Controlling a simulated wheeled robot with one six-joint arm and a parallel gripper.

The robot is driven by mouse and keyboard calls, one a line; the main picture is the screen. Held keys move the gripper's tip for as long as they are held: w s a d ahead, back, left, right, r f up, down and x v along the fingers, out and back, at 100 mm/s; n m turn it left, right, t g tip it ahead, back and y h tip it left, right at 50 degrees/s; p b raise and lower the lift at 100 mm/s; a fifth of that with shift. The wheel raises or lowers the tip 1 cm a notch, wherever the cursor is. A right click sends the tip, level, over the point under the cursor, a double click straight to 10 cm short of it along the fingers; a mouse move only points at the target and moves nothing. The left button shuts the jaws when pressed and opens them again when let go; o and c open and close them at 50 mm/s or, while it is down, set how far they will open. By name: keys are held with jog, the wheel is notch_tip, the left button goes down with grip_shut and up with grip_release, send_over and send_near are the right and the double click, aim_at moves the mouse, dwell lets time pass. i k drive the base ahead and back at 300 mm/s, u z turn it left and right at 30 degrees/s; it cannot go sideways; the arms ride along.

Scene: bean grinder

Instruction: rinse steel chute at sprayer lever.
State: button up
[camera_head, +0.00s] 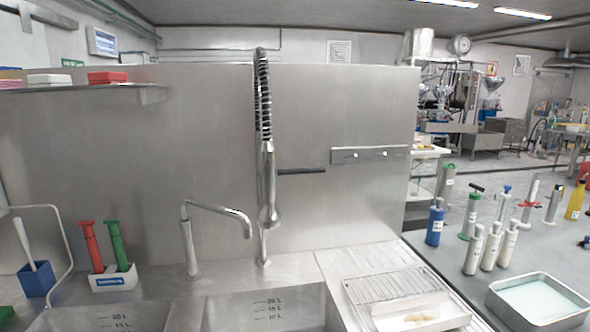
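The sprayer (267,185) hangs upright from a coiled spring hose in front of the steel back panel, above the sink area. Its dark lever (301,171) sticks out to the right. I cannot pick out a steel chute for certain in this view. My gripper is not in view.
Two sink basins (268,308) with litre marks lie at the bottom, with a bent faucet (215,208) behind them. A wire rack (385,286) and a pale tray (425,316) stand on the drainboard. Red and green handled tools (105,250) stand left. Several cylinders and a metal pan (540,302) are right.

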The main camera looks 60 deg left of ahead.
aim_at(320, 168)
jog(key=u, duration=0.85)
jog(key=i, duration=0.8)
jog(key=u, duration=0.9)
